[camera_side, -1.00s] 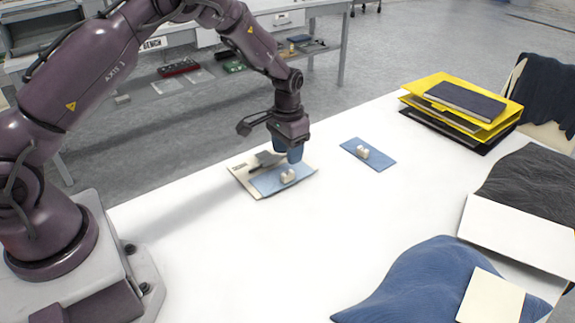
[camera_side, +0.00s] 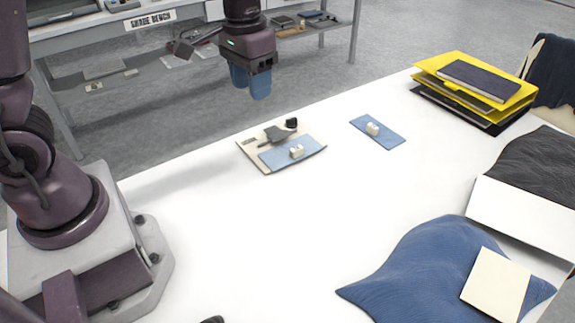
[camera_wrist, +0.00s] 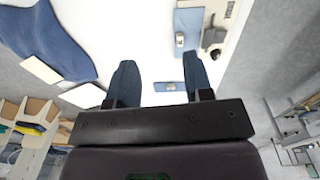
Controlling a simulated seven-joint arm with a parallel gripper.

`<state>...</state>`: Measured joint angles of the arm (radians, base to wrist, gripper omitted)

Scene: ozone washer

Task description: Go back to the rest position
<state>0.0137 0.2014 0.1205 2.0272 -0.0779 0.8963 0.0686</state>
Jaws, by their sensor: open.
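My gripper (camera_side: 252,84) has blue fingers and hangs empty in the air, above and behind the white table in the side view. In the wrist view my gripper (camera_wrist: 158,85) shows its two fingers spread wide apart with nothing between them. Below it in the side view lies a cream board (camera_side: 262,165) carrying a blue plate (camera_side: 277,158) with a small white block (camera_side: 296,152), a grey tool-like piece (camera_side: 276,134) and a small black knob (camera_side: 291,123). No contact shows between my gripper and these things.
A second blue plate (camera_side: 386,139) with a white block (camera_side: 373,129) lies right of the board. Yellow folders (camera_side: 456,68) are stacked at the back right. Blue cloth (camera_side: 415,268) and dark cloth (camera_side: 530,165) lie at the right. The table (camera_side: 240,240) is clear in the middle.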

